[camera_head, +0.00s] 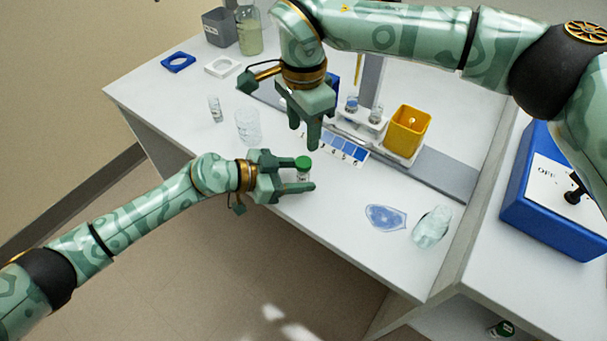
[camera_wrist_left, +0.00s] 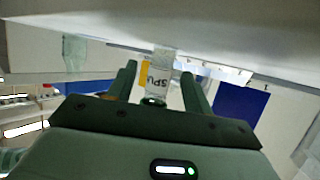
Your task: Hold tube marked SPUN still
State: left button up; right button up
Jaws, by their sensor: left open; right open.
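The tube marked SPUN (camera_head: 302,174) has a green cap and stands upright near the front edge of the white bench. My left gripper (camera_head: 305,175) is open, with one finger on each side of the tube. In the left wrist view the fingers (camera_wrist_left: 161,88) show gaps to the tube. My right gripper (camera_head: 304,136) is open and empty, pointing down just behind the tube; it hides part of the bench.
A numbered blue-and-white strip (camera_head: 347,150) lies behind the tube. A white rack (camera_head: 346,126) with small vials and a yellow bin (camera_head: 408,135) stand further right. A glass beaker (camera_head: 247,128) is left of my grippers. A clear blue piece (camera_head: 386,218) and glass vessel (camera_head: 431,228) lie front right.

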aim_at(311, 175)
pick_arm(q)
jog(key=shift+x, duration=1.7)
jog(key=shift+c, duration=0.3)
